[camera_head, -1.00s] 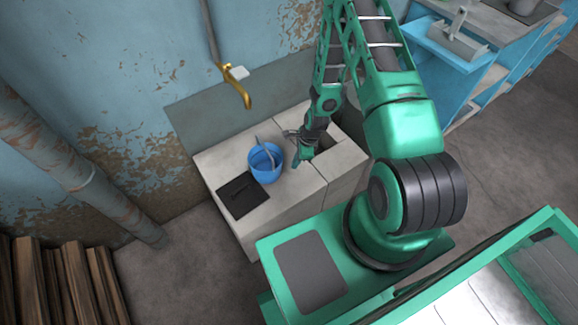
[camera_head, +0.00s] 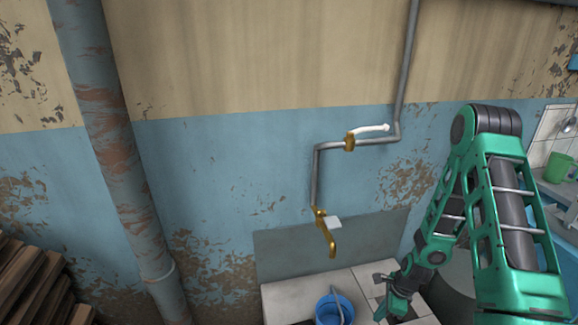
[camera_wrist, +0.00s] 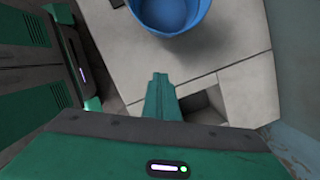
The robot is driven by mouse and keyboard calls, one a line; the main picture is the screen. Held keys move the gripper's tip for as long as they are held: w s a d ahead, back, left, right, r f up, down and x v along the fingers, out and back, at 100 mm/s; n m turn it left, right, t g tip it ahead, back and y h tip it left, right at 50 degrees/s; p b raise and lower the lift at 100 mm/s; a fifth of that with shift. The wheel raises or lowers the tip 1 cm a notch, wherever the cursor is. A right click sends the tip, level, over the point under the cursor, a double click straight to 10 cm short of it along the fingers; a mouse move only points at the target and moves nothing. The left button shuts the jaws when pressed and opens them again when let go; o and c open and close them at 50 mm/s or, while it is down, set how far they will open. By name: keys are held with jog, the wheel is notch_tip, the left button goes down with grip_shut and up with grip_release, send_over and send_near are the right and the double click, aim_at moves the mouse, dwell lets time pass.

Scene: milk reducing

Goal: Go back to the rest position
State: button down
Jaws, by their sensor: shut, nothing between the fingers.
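My gripper (camera_head: 391,310) is at the lower right of the head view, over the pale stone block, just right of the blue pot. In the wrist view my gripper (camera_wrist: 160,78) has its fingers together with nothing between them. The blue pot (camera_head: 326,312) stands on the block with a grey handle or utensil rising from it. It also shows at the top of the wrist view (camera_wrist: 170,22), ahead of the fingertips and apart from them. My arm is bent, with its elbow high at the right of the head view.
The block (camera_head: 285,298) has a square opening, seen in the wrist view (camera_wrist: 203,108). A brass tap (camera_head: 327,238) hangs from a wall pipe (camera_head: 315,180) above the pot. A rusty pipe (camera_head: 120,160) and stacked wood (camera_head: 30,285) are at left. A green mug (camera_head: 558,167) sits far right.

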jog(key=s+d+r+n+h, duration=0.1)
jog(key=s+d+r+n, duration=0.15)
jog(key=r, duration=0.55)
jog(key=s+d+r+n+h, duration=0.1)
jog(key=d+r+n, duration=0.2)
jog(key=r, duration=0.6)
jog(key=s+d+r+n+h, duration=0.1)
jog(key=s+d+r+n, duration=0.15)
jog(key=r, duration=0.55)
jog(key=s+r+n+g, duration=0.1)
jog(key=s+r+n, duration=0.6)
jog(key=s+r, duration=1)
jog(key=s, duration=0.3)
jog(key=shift+a+r+n+y, duration=0.15)
jog(key=shift+n+y, duration=0.15)
jog(key=shift+y, duration=0.1)
jog(key=shift+w+f, duration=0.25)
jog(key=shift+w, duration=0.3)
